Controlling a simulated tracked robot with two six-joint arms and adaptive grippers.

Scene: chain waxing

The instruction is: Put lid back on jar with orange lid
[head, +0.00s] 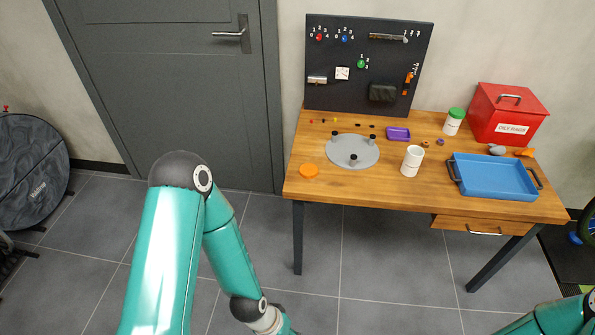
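The orange lid (309,171) lies flat on the left part of the wooden table, near its front edge. A white jar (412,163) without a lid stands upright on the table, right of the grey disc. A second white jar with a green lid (455,113) stands farther back, beside the red box. The orange lid and the open jar are apart, with the grey disc between and behind them. My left arm comes in from the left in front of the table, and its gripper is below the picture. Only a piece of my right arm shows at the lower right; its gripper is hidden.
The wooden table (333,189) carries a grey round plate (340,152), a purple tray (398,134), a blue tray (494,177) and a red box (508,113). A black pegboard (338,55) with tools stands at the back.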

